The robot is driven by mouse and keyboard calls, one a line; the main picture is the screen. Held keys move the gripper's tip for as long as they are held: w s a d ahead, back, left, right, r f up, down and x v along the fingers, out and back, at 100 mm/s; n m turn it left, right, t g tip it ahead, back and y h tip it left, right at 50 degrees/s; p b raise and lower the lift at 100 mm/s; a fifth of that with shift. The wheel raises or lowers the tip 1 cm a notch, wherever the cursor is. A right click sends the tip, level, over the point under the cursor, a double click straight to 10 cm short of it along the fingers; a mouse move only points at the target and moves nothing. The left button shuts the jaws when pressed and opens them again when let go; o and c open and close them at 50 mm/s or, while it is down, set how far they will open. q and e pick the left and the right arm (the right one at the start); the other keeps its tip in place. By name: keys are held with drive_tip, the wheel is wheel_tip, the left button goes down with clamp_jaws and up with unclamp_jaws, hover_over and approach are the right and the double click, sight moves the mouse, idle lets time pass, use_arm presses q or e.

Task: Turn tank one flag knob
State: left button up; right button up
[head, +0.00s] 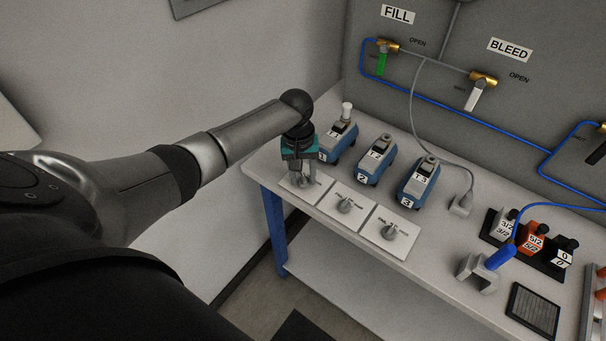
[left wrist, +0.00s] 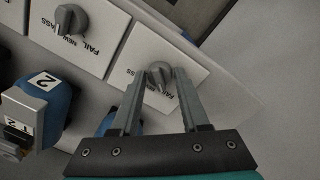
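The tank one flag knob (left wrist: 159,73) is a small grey knob on a white card (left wrist: 133,62) with PASS, NEW and FAIL lettering. In the head view this card (head: 322,184) lies in front of the blue tank marked 1 (head: 337,143). My left gripper (head: 301,184) points down over the card and largely hides the knob there. In the left wrist view my left gripper's fingers (left wrist: 160,78) are apart, with the knob between their tips and small gaps beside it. My right gripper is not in view.
Two more cards with knobs, the middle one (head: 344,205) and the right one (head: 391,233), lie alongside. Blue tanks 2 (head: 374,160) and 3 (head: 418,184) stand behind them. A grey clamp-like piece with a blue handle (head: 499,257) sits to the right.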

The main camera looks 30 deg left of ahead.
use_arm(q)
clamp_jaws()
idle(0.4)
drive_tip(key=shift+m+p, duration=0.6)
drive_tip(key=shift+m, duration=0.1)
drive_tip(key=shift+m+p, duration=0.65)
drive_tip(key=shift+m, duration=0.55)
drive_tip(key=m, duration=0.2)
drive_tip(key=shift+m+p, duration=0.3)
drive_tip(key=shift+m+g, duration=0.3)
drive_tip(key=shift+m, duration=1.3)
